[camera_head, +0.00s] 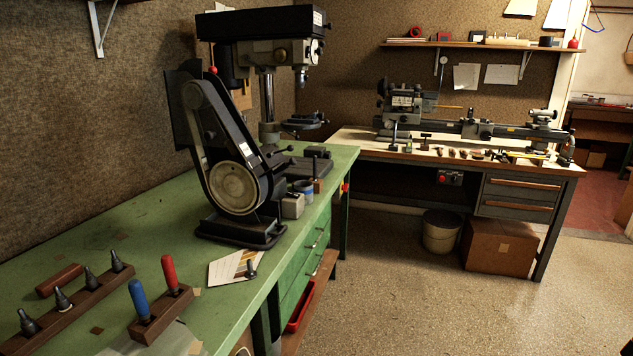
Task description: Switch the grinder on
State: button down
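A small red control (345,187) shows at the right end of the green bench. A grey switch box with a red button (450,178) is under the front edge of the back bench. My gripper is not in view.
A drill press (268,60) stands behind the grinder. Wooden racks with tools (70,305) and a card (232,267) lie in front of it. A small lathe (460,125) is on the back bench. A cardboard box (500,247) and bin (440,232) stand below. The floor (430,310) at right is clear.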

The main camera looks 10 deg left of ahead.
aim_at(294, 195)
jog(key=u, duration=0.15)
jog(key=i, duration=0.75)
jog(key=u, duration=0.65)
jog(key=i, duration=0.4)
jog(key=u, duration=0.25)
